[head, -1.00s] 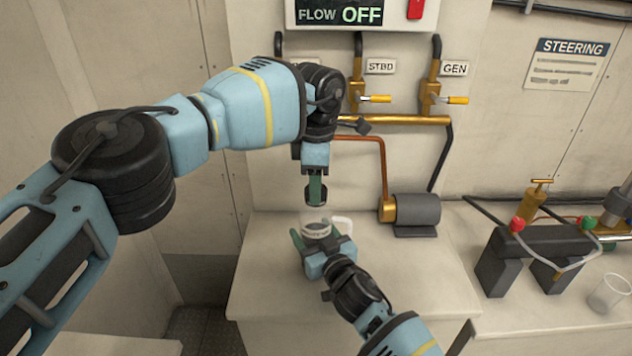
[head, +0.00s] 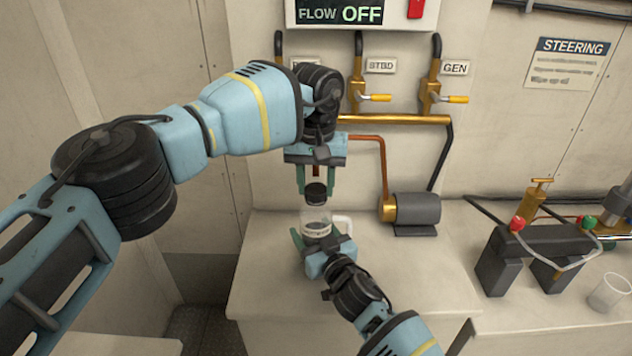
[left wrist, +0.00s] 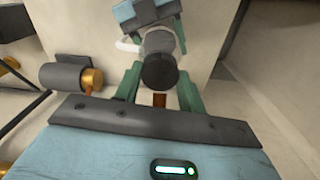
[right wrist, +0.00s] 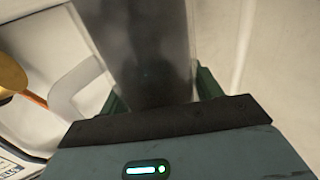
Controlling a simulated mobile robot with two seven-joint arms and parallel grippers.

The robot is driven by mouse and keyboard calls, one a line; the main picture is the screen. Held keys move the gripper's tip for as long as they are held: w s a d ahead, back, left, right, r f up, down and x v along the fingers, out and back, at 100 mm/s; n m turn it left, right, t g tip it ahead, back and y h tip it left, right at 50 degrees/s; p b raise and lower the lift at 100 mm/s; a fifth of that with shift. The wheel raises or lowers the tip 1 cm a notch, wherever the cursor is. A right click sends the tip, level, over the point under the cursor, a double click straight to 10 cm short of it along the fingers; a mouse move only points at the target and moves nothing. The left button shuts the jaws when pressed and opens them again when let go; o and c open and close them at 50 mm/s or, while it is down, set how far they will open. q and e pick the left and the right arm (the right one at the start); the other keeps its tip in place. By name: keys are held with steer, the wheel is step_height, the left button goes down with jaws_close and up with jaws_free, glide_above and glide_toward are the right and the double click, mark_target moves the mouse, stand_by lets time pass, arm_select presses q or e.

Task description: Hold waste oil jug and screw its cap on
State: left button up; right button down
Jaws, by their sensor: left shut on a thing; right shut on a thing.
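The waste oil jug (head: 317,229) is pale and see-through with a white handle, and stands upright on the counter. My right gripper (head: 320,240) is shut on its body from the front. The jug fills much of the right wrist view (right wrist: 145,50), dark and blurred, with its handle (right wrist: 75,88) at left. The dark round cap (head: 316,193) is in my left gripper (head: 316,188), shut on it and pointing down over the jug top. In the left wrist view the cap (left wrist: 160,70) sits between the green fingers. I cannot tell whether the cap touches the neck.
A grey pump (head: 417,210) with copper piping stands right of the jug, near the back wall. Valves with yellow handles (head: 374,98) are on the wall behind. A dark stand (head: 535,248) and clear cup (head: 608,292) are farther right. The counter front (head: 270,290) is clear.

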arm_select(q)
steer(key=m, duration=0.3)
steer(key=o, duration=0.9)
steer(key=shift+r, duration=2.25)
steer(key=shift+c, duration=0.2)
